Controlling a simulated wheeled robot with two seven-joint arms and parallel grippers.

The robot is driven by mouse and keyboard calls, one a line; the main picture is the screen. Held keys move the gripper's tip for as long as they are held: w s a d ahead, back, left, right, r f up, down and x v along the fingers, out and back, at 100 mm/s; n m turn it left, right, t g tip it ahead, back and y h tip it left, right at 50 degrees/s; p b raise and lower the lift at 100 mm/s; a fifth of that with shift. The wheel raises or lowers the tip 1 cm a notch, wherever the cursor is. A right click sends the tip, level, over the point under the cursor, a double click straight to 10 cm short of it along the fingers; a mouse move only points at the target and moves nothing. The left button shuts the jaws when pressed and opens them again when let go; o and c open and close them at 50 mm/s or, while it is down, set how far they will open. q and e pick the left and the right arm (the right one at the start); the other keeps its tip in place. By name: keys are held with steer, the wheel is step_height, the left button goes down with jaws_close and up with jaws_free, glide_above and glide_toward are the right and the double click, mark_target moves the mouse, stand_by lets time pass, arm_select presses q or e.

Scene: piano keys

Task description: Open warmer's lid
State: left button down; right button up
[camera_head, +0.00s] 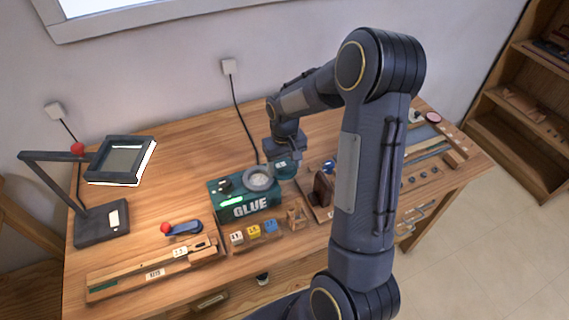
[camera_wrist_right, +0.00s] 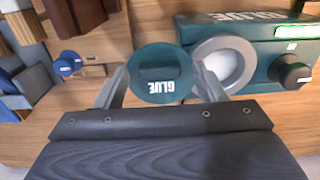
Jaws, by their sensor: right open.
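The glue warmer is a green box (camera_head: 243,203) marked GLUE with a knob and a round grey-rimmed pot at its top right; it shows upside down in the wrist view (camera_wrist_right: 250,29). The pot is uncovered and its pale inside shows (camera_wrist_right: 219,68). The round green lid (camera_wrist_right: 160,90), with a dark handle bar and GLUE lettering, is beside the pot; it also shows in the head view (camera_head: 288,170). I cannot tell what supports it. My right gripper (camera_wrist_right: 160,72) is open, its fingers spread on either side of the lid. My left gripper is out of view.
A desk lamp (camera_head: 102,222) stands at the left of the wooden desk (camera_head: 150,205). More tools (camera_head: 430,150) fill the right side, partly behind my arm. A cable runs behind the warmer.

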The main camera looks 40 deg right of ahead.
mark_target(285, 167)
step_height(285, 167, up, 8)
steer(key=shift+f+b, duration=0.15)
steer(key=shift+b, duration=0.3)
